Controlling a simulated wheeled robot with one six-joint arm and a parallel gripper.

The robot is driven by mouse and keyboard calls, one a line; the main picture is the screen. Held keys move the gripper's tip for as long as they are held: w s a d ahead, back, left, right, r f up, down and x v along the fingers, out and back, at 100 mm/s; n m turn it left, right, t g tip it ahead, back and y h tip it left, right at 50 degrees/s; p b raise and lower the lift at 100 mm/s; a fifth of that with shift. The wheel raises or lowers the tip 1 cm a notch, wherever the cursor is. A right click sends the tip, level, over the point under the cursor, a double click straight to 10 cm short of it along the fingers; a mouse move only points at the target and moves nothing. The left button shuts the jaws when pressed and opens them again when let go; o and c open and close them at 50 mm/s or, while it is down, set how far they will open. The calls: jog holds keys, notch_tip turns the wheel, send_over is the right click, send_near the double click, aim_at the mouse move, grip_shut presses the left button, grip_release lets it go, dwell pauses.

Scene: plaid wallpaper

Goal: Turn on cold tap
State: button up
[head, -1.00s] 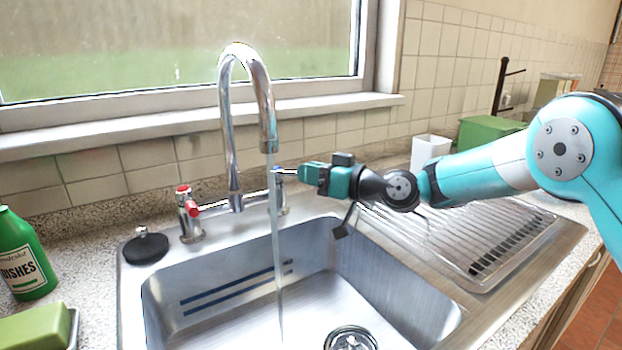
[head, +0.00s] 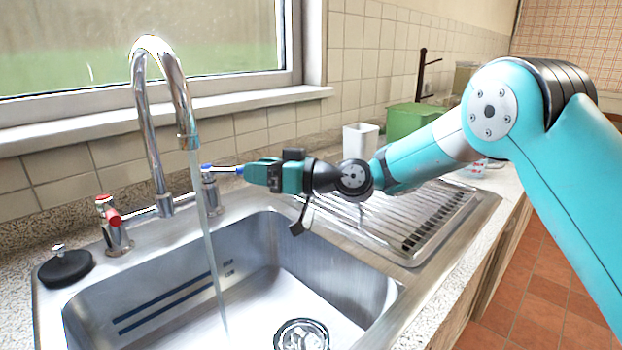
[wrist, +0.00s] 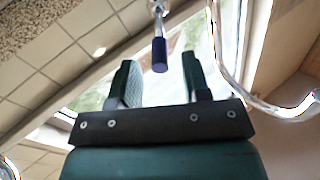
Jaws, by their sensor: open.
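The cold tap (head: 213,172) has a blue-tipped lever and stands at the right of the chrome faucet (head: 160,130). The lever points right, toward my gripper. The hot tap (head: 112,220) with a red handle is at the left. A stream of water (head: 207,245) runs from the spout into the sink. My gripper (head: 245,171) is open, with its fingertips close to the end of the cold lever. In the wrist view the blue lever end (wrist: 160,54) lies in line with the gap between the open fingers (wrist: 158,85), just beyond or at their tips; contact cannot be told.
The steel sink (head: 365,290) is below, with a drain (head: 301,335). A drying rack (head: 425,215) lies to the right beneath my arm. A white cup (head: 358,140) and a green box (head: 412,120) stand behind it. A black plug (head: 66,267) sits at the left.

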jog(key=b+v, duration=0.2)
jog(key=v, duration=1.1)
jog(key=shift+d, duration=0.2)
jog(key=shift+s+r, duration=0.1)
jog(key=s+d+f+m+g+h, duration=0.15)
jog(key=s+h, duration=0.25)
jog(key=s, duration=0.6)
jog(key=s+d+f+g+h, duration=0.1)
jog(key=s+g+h, duration=0.3)
jog(key=s, duration=0.6)
jog(key=s+d+f+m+h, duration=0.3)
jog(key=s+d+m+h, duration=0.15)
jog(key=s+d, duration=0.5)
notch_tip(320, 180, up, 14)
jog(key=a+p, duration=0.1)
jog(key=p, duration=1.2)
jog(key=shift+s+a+n, duration=0.25)
jog(key=shift+a+n, duration=0.15)
jog(key=shift+a+f+h, duration=0.1)
jog(key=shift+f+h, duration=0.05)
jog(key=shift+h, duration=0.1)
